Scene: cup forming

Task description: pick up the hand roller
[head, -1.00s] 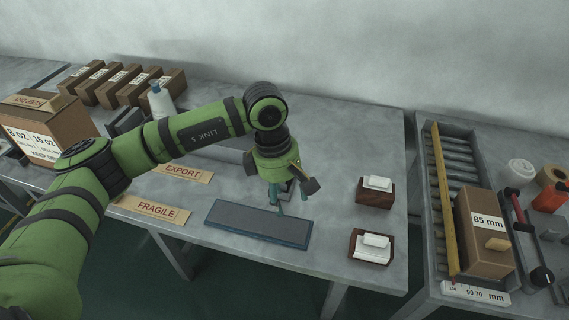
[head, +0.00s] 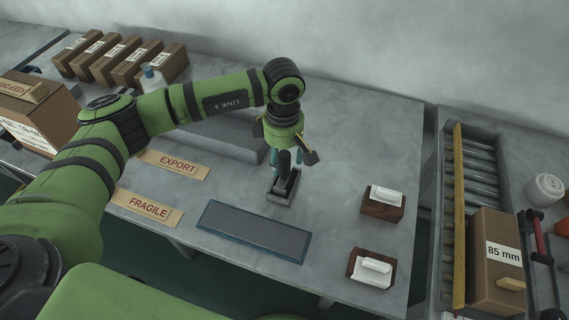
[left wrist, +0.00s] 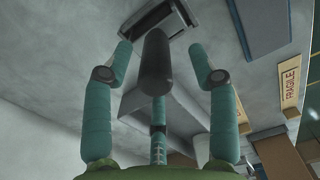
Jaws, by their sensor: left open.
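The hand roller (head: 285,186) stands on the grey table, behind the dark blue pad (head: 254,231). It has a dark upright handle and a grey and black frame below. My left gripper (head: 287,158) is above it, pointing down, with its teal fingers open. In the left wrist view the roller's dark handle (left wrist: 155,66) lies between the spread fingers of the gripper (left wrist: 162,60), with clear gaps at both sides. The roller's frame (left wrist: 150,22) shows beyond the fingertips. My right gripper is not in view.
A FRAGILE sign (head: 147,207) and an EXPORT sign (head: 170,164) lie to the left. Two wooden blocks with white pieces, a rear one (head: 380,209) and a front one (head: 367,276), stand to the right. A grey slab (head: 215,138) is behind my arm.

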